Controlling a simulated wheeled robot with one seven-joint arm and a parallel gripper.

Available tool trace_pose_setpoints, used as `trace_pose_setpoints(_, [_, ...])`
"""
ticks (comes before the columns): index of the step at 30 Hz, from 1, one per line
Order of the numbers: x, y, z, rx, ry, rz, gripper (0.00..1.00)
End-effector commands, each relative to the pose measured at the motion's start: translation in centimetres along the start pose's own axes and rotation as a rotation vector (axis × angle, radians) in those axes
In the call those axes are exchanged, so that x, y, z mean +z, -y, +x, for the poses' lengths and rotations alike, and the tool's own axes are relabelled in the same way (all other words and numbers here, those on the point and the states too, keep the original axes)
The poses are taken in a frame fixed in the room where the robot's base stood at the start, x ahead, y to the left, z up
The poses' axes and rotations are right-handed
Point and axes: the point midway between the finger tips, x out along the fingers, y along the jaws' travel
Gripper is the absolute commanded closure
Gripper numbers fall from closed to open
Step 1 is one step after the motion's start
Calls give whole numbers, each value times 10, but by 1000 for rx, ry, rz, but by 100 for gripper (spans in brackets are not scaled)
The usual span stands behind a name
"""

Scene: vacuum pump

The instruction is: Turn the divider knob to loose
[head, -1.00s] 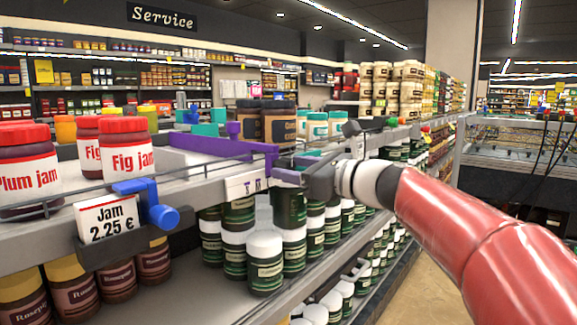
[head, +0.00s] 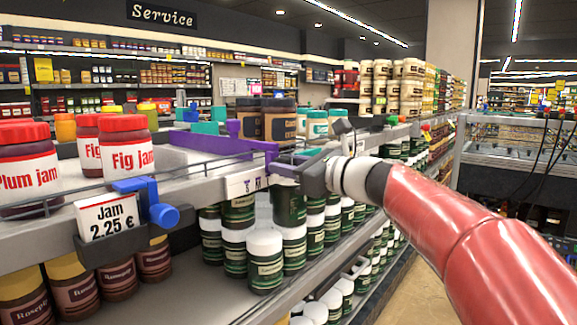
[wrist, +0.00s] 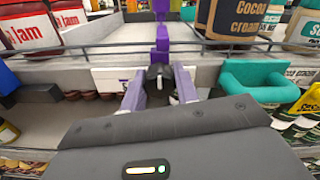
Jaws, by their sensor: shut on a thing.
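The purple divider (head: 205,145) runs back across the grey shelf and ends at the shelf's front edge. It also shows in the wrist view (wrist: 162,40), straight ahead of my gripper. My gripper (head: 288,168) is at the divider's front end. In the wrist view its two fingers (wrist: 159,88) are shut on the dark knob (wrist: 160,72), one on each side. A short pale mark shows low on the knob. A white label (wrist: 108,79) with small purple marks sits behind the fingers, partly covered. In the head view my gripper hides the knob, so its setting is not readable there.
Jam jars (head: 127,145) stand left of the divider, with a blue clamp (head: 150,202) and a jam price sign (head: 104,218) at the edge. Cocoa cream jars (head: 279,120) stand behind right. A teal divider end (wrist: 262,80) is close on the right. A thin wire rail (wrist: 70,50) runs along the front.

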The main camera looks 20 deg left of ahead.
Motion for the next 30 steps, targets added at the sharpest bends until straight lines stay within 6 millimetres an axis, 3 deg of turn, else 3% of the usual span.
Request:
trace_pose_setpoints(11, [-4,0,-1,-2,-1,-184,92])
trace_pose_setpoints(30, [-4,0,0,0,0,-785,92])
